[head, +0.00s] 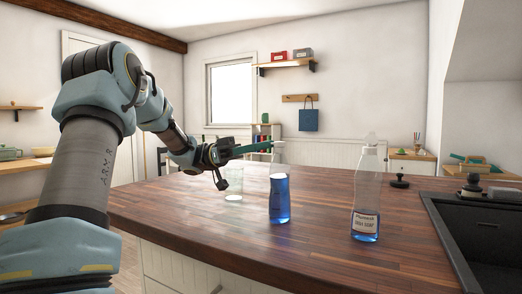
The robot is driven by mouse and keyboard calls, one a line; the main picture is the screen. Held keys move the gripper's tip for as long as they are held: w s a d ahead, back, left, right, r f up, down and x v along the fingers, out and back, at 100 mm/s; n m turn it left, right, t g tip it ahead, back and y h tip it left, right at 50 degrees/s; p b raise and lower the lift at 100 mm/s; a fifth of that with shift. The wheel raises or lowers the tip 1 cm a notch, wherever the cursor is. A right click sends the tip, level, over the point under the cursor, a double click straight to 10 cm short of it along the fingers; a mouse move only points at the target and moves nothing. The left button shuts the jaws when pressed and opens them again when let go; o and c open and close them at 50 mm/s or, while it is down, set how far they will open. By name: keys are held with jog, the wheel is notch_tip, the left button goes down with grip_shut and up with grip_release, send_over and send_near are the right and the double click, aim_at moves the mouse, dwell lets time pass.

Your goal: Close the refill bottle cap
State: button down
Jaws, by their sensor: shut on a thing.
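A blue bottle (279,199) stands upright on the wooden counter (200,214), with no cap visible on it. A taller clear bottle (369,190) with a white label and blue liquid at its bottom stands upright to its right, with a pale translucent top piece (371,139). I cannot tell from the label which is the refill bottle.
A clear glass (234,186) stands on the counter left of the blue bottle, below my gripper. A black sink (484,235) is set in the counter at the right. A small dark stopper (400,181) lies right of the clear bottle. The front counter is clear.

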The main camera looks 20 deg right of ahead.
dwell(0.3)
jog(key=c, duration=0.9)
grip_release()
jog(key=shift+p+v, duration=1.95)
jog(key=shift+v, duration=3.45)
jog(key=shift+f, duration=0.1)
